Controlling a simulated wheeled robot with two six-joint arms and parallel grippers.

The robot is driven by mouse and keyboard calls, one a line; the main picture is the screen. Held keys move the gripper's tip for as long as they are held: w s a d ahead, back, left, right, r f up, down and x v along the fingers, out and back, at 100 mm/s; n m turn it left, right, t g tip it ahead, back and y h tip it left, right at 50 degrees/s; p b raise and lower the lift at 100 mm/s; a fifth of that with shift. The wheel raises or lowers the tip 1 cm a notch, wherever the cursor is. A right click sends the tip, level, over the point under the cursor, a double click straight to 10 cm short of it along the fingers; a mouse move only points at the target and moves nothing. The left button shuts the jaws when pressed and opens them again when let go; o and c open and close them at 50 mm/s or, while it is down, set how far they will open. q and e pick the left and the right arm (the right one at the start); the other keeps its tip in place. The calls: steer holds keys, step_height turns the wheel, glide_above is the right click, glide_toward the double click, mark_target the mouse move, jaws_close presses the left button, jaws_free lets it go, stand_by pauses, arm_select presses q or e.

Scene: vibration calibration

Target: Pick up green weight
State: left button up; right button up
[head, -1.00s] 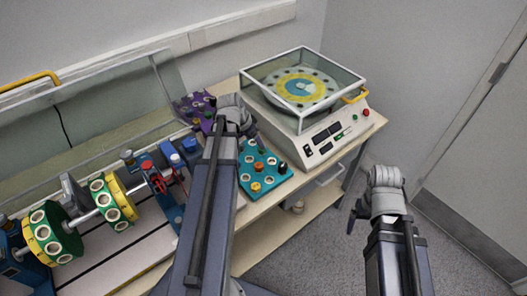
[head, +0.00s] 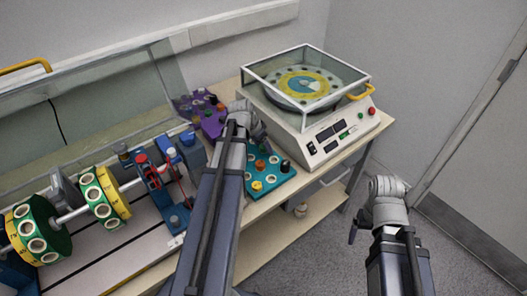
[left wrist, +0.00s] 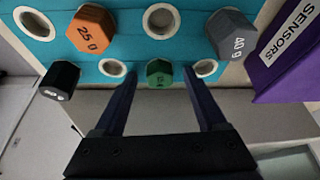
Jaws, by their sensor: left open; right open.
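The green hexagonal weight (left wrist: 158,74) sits in the teal tray (left wrist: 118,50) at its near edge in the left wrist view. My left gripper (left wrist: 160,84) is open, with one finger on either side of the green weight; I cannot tell whether they touch it. In the head view, my left gripper (head: 259,135) is over the teal tray (head: 277,181), and my forearm hides part of the tray. My right gripper (head: 354,228) is over the floor at the right, away from the tray.
An orange 25 g weight (left wrist: 90,28), a grey 40 g weight (left wrist: 231,33) and a black weight (left wrist: 60,80) stand nearby. A purple sensor tray (head: 213,124) lies behind. The glass-topped balancing machine (head: 318,140) stands right; the rotor rig (head: 102,198) stands left.

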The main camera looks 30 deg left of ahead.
mark_target(262, 147)
arm_select(q)
steer(key=shift+c, duration=0.3)
jaws_close()
steer(key=shift+r, duration=0.2)
arm_select(e)
steer(key=shift+r, duration=0.15)
arm_select(q)
step_height(262, 147, up, 10)
steer(key=p, duration=1)
arm_select(e)
step_height(262, 147, up, 10)
arm_select(q)
steer(key=shift+f, duration=0.15)
arm_select(e)
steer(key=shift+c, duration=0.3)
